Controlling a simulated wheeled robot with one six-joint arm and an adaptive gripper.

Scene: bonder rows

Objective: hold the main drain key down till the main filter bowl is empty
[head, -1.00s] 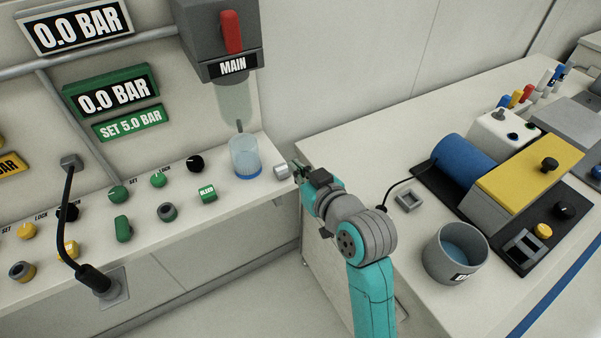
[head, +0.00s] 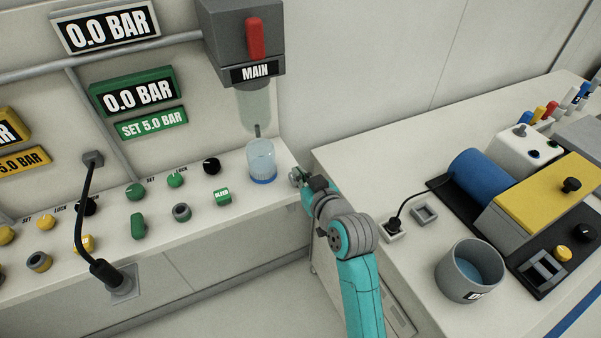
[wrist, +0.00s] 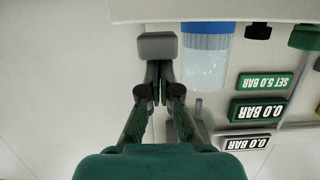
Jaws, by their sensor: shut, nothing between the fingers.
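The main filter is a grey housing (head: 243,42) labelled MAIN with a red handle. Its pale, see-through bowl (head: 254,106) hangs below; I cannot make out a liquid level in it. A clear cup (head: 262,158) with a blue base stands under the bowl's outlet, and shows in the wrist view (wrist: 207,60). The grey key (wrist: 157,45) beside the cup, at the bench's right end, is mostly covered by my gripper in the head view. My gripper (wrist: 158,66) is shut and empty, fingertips at the key's edge. I cannot tell whether it is pressed.
Green and black knobs (head: 176,180) and a green button (head: 223,197) line the bench left of the cup. Both visible gauges read 0.0 BAR (head: 137,95). A second bench at right holds a grey pot (head: 470,270) of bluish liquid and a yellow-topped machine (head: 535,190).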

